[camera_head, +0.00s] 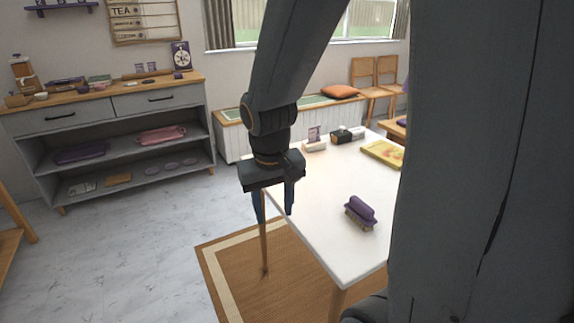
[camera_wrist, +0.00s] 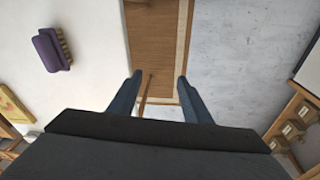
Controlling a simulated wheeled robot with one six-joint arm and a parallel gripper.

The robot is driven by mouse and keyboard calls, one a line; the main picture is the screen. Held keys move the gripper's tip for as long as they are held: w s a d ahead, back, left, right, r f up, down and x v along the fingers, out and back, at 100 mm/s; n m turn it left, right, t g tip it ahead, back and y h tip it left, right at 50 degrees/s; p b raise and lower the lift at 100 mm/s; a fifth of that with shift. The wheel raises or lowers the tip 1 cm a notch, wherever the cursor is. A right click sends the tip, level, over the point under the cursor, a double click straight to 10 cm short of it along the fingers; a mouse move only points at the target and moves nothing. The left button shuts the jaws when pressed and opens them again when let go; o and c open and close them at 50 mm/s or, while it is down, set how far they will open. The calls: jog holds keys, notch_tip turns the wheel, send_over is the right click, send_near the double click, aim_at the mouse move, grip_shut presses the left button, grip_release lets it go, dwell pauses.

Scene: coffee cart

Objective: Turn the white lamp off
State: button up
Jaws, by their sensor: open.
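No white lamp shows in either view. My gripper (camera_head: 273,203) hangs pointing down at the left edge of the white table (camera_head: 320,205) in the head view. Its two fingers are apart with nothing between them. In the wrist view my gripper (camera_wrist: 155,82) is also open and empty, above the brown rug and a table leg. My arm hides part of the right side of the head view.
A purple brush (camera_head: 360,212) lies on the table, with a yellow tray (camera_head: 383,153) and small boxes (camera_head: 341,136) at its far end. A grey sideboard (camera_head: 105,140) stands at the left. The marble floor (camera_head: 140,240) between is clear.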

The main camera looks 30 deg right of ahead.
jog(key=w+d+f+m+t+h+b, duration=0.2)
jog(key=w+d+b, duration=0.5)
jog(key=w, duration=0.4)
jog(key=w+d+f+m+t+h+b, duration=0.1)
jog(key=w+d+m+h+b, duration=0.2)
jog(key=w+b, duration=0.75)
jog(key=w+d+f+m+t+b, duration=0.2)
jog(key=w+d+b, duration=0.55)
jog(key=w, duration=0.35)
jog(key=b+x, duration=0.1)
jog(key=x, duration=0.6)
jog(key=shift+w+f, duration=0.2)
jog(key=shift+w, duration=0.05)
jog(key=shift+c, duration=0.3)
jog(key=c, duration=1)
